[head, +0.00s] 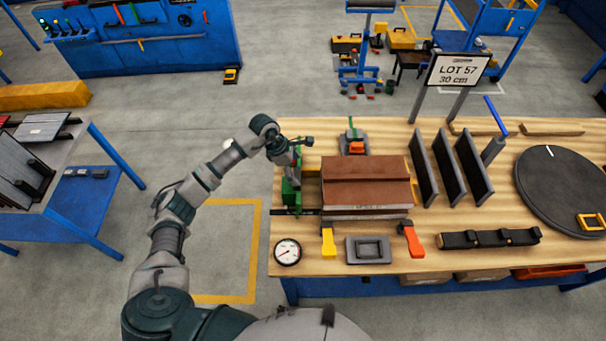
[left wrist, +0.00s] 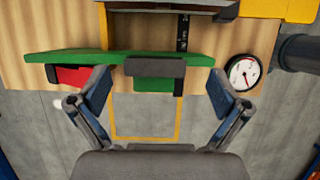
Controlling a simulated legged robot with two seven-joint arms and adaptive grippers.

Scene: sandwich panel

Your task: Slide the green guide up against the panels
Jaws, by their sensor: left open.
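The green guide (head: 291,190) stands at the left end of the wooden bench, left of the brown panels (head: 366,168), which are stacked flat. A strip of bench shows between guide and panels. In the left wrist view the guide (left wrist: 75,58) is a long green bar with a green block (left wrist: 154,84) under a dark grey piece at its middle. My left gripper (head: 290,158) is above the guide in the head view. Its fingers (left wrist: 158,88) are spread wide on either side of the green block, holding nothing. My right gripper is not in view.
A dial gauge (head: 287,252) lies near the guide's front end. A grey tray (head: 368,250), a yellow clamp (head: 328,242) and an orange clamp (head: 411,240) lie in front of the panels. Dark upright plates (head: 449,168) and a round turntable (head: 560,190) stand to the right.

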